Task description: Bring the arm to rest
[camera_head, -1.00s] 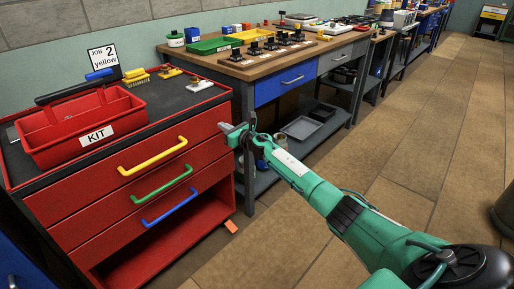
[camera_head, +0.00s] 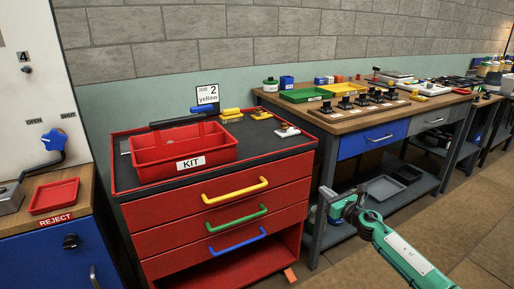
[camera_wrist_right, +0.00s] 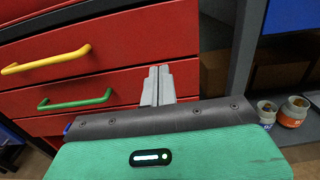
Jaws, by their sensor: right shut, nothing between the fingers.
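My right arm comes in from the lower right in the head view. Its green and grey gripper (camera_head: 326,193) is in front of the workbench leg, just right of the red drawer cabinet (camera_head: 165,242). In the right wrist view the two grey fingers (camera_wrist_right: 157,84) are together with nothing between them, and the red drawer fronts are behind them. I cannot tell the exact gap to the drawers. My left gripper is in neither view.
A red KIT tote (camera_head: 146,156) stands on the cabinet's dark top. Yellow (camera_head: 235,190), green (camera_head: 237,219) and blue handles stick out from its drawers. A workbench (camera_head: 352,118) with trays is to the right; a red REJECT tray (camera_head: 54,196) is at left. Floor at right is clear.

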